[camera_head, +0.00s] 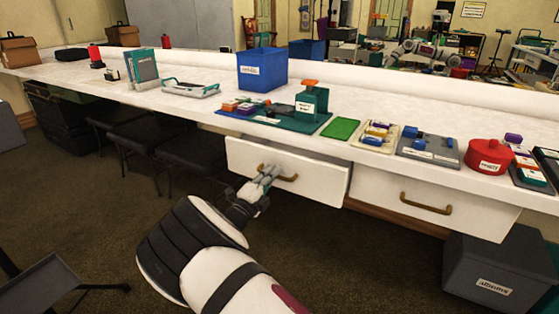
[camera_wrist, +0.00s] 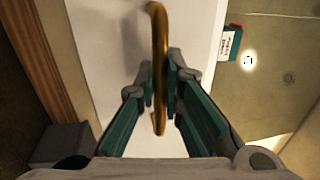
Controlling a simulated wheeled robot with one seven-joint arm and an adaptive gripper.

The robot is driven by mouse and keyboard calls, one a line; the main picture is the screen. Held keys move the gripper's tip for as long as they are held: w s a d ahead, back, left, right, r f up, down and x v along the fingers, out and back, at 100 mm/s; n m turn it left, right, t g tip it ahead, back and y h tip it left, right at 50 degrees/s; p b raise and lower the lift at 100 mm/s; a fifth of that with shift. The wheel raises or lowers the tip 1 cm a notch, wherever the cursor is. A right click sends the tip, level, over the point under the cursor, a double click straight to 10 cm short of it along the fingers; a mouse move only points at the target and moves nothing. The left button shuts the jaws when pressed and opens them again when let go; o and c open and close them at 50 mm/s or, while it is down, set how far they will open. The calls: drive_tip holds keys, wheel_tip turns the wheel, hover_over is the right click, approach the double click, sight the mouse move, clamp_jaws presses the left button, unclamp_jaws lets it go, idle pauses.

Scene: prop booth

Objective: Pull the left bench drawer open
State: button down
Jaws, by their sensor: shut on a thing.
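The left bench drawer (camera_head: 315,177) has a white front under the long white counter. Its curved brass handle (camera_head: 290,179) faces me. My gripper (camera_head: 267,174) is at this handle, and my arm reaches up to it from below. In the wrist view the two teal-sided fingers (camera_wrist: 162,82) are closed around the brass handle (camera_wrist: 158,25), one on each side, with the white drawer front (camera_wrist: 115,40) behind. The drawer shows no clear opening at its top; I cannot tell whether it stands slightly out.
A second white drawer (camera_head: 385,205) with a brass handle is to the right. A grey bin (camera_head: 475,262) stands on the floor below it. Dark stools (camera_head: 190,150) are under the counter at left. The counter holds a blue bin (camera_head: 262,72) and a red pot (camera_head: 488,157).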

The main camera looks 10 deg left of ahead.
drive_tip(key=r+p+v, duration=0.1)
drive_tip(key=p+v, duration=0.1)
drive_tip(key=v, duration=0.5)
drive_tip(key=r+p+v, duration=0.1)
drive_tip(key=p+v, duration=0.2)
drive_tip(key=v, duration=0.4)
drive_tip(key=shift+s+r, duration=0.3)
drive_tip(key=shift+a, duration=0.1)
drive_tip(key=c, duration=2)
unclamp_jaws()
drive_tip(key=shift+o, duration=0.2)
drive_tip(key=v, duration=1.2)
